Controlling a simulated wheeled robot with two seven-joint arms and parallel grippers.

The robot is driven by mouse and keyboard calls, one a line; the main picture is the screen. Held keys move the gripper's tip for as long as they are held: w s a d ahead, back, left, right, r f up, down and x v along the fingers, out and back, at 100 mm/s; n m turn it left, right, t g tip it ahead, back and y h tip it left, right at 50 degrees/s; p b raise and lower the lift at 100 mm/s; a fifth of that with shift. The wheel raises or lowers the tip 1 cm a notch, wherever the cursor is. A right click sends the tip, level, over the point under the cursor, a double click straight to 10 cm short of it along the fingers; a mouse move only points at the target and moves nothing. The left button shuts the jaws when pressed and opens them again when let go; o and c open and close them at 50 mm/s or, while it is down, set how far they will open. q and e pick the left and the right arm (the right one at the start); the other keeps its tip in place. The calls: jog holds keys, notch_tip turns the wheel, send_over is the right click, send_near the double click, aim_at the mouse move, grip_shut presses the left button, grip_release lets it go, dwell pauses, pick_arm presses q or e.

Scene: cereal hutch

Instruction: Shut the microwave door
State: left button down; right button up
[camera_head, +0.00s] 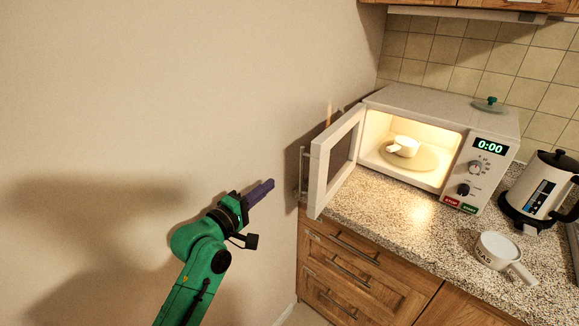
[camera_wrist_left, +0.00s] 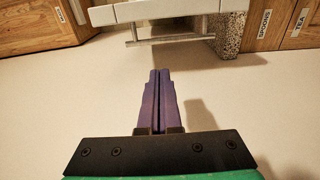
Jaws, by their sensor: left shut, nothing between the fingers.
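The white microwave (camera_head: 395,96) stands on the counter with its inside lit and its display at 0:00. Its door (camera_head: 316,170) is open, hinged at the left and swung out toward the front left, with a bar handle (camera_head: 302,172) on its outer side. A white cup (camera_head: 405,146) sits on the turntable (camera_head: 424,158) inside. My left gripper (camera_head: 268,185) is shut and empty, to the left of the door and apart from it. In the left wrist view its purple fingers (camera_wrist_left: 158,80) point toward the door handle (camera_wrist_left: 170,41). My right gripper is not in view.
Wooden drawers (camera_head: 365,268) are below. A plain wall (camera_head: 200,80) is at the left. A small lid (camera_head: 489,105) lies on top of the microwave.

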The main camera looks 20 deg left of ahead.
pick_arm(q)
jog(key=p+x, duration=0.2)
jog(key=x, duration=0.8)
jog(key=shift+r+p, duration=0.15)
jog(key=shift+p, duration=0.2)
